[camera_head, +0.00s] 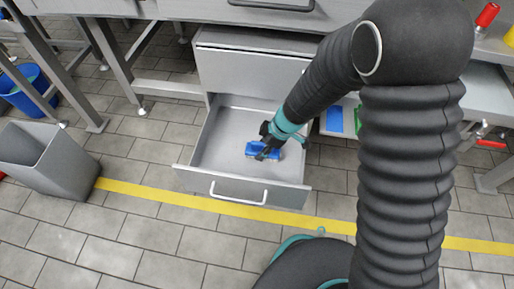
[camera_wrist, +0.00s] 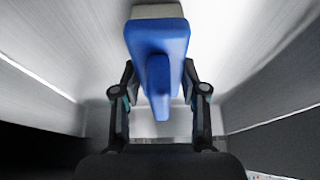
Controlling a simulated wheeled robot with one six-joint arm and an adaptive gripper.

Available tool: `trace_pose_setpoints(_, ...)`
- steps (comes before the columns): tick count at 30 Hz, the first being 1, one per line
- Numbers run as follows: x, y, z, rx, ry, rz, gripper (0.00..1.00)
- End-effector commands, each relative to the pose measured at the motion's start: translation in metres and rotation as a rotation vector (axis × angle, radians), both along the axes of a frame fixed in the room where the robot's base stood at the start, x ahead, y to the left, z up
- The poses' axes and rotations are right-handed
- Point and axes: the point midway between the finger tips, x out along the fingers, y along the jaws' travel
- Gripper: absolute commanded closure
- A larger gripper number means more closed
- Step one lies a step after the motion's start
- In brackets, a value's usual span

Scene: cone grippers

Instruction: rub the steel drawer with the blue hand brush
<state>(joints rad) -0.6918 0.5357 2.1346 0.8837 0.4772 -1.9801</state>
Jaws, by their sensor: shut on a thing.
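The steel drawer (camera_head: 222,143) is pulled open low in a steel cabinet, with a bar handle on its front. My gripper (camera_head: 270,147) reaches down inside the open drawer and is shut on the blue hand brush (camera_head: 252,149). In the wrist view the brush (camera_wrist: 157,40) lies between the two fingers of my gripper (camera_wrist: 158,92), its blue back toward the camera and a pale bristle edge at the far end. The drawer's walls and floor (camera_wrist: 70,50) surround it there. Whether the bristles touch the drawer floor I cannot tell.
A grey bin (camera_head: 45,160) and a blue bucket (camera_head: 28,88) stand on the tiled floor at left. Steel tables with legs stand behind and at right. A shelf right of the drawer holds a blue item (camera_head: 334,119). Floor in front of the drawer is clear, crossed by a yellow line (camera_head: 150,194).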

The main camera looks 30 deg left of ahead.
Motion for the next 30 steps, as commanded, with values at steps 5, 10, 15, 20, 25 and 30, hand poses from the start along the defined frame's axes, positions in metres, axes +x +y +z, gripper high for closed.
trace_pose_setpoints(5,0.002,0.0,0.029,0.001,-0.003,-0.003,0.9)
trace_pose_setpoints(10,0.003,-0.001,0.044,0.001,-0.002,-0.005,0.9)
trace_pose_setpoints(15,0.004,-0.002,0.059,0.0,-0.003,-0.008,0.9)
trace_pose_setpoints(20,0.004,-0.003,0.072,0.001,-0.002,-0.01,0.9)
trace_pose_setpoints(25,0.005,-0.003,0.079,0.0,-0.001,-0.012,0.9)
trace_pose_setpoints(30,0.005,-0.004,0.081,-0.001,-0.002,-0.012,0.9)
